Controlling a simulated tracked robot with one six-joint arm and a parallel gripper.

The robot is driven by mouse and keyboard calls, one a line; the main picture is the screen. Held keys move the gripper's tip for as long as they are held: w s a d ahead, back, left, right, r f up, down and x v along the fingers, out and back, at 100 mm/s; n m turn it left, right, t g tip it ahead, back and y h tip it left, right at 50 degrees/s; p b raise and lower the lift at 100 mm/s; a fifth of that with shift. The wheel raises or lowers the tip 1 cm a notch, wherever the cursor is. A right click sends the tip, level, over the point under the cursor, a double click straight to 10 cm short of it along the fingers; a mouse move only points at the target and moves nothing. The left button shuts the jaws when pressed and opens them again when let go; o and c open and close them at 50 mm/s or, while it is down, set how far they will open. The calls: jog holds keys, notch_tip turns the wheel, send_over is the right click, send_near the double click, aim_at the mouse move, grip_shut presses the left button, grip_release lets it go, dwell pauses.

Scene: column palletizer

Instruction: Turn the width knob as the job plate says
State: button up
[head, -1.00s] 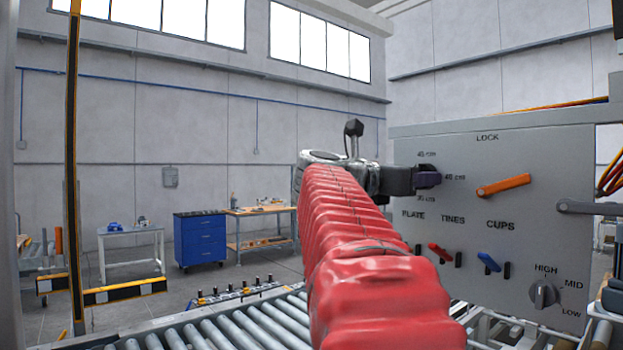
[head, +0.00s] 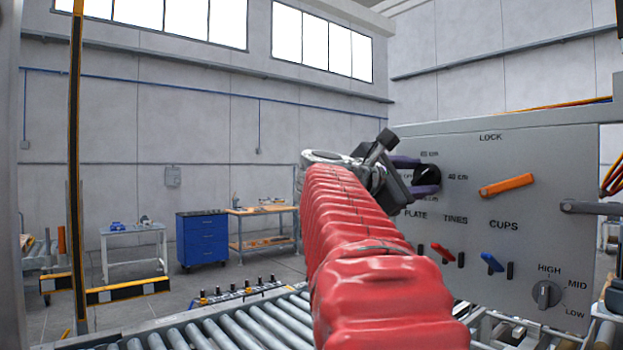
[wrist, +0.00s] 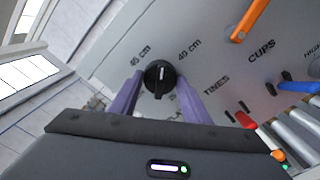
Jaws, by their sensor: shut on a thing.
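The width knob is a round black dial (wrist: 160,78) with a short white pointer line. It is on the grey control panel (head: 520,160), left of the orange lock handle. My gripper (head: 420,175) comes from the left with its two purple fingers on either side of the knob, shut on it. In the wrist view the fingers (wrist: 156,92) flank the dial. The pointer line aims between the "45 cm" and "40 cm" marks there. A third width mark is mostly hidden behind the gripper in the head view. No readable job plate shows.
The orange lock handle (head: 507,186) sits right of the knob. Below are a red lever (head: 442,252), a blue lever (head: 491,262) and a grey HIGH/MID/LOW knob (head: 546,294). A roller conveyor (head: 230,325) runs beneath my arm.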

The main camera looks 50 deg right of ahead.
jog(key=m, duration=0.6)
jog(key=shift+s+f+m, duration=0.1)
jog(key=shift+f+m, duration=0.05)
jog(key=shift+m, duration=0.15)
jog(key=m, duration=1.2)
jog(key=shift+m, duration=0.3)
jog(key=m, duration=0.6)
jog(key=o, duration=1.1)
jog(key=shift+c, duration=0.2)
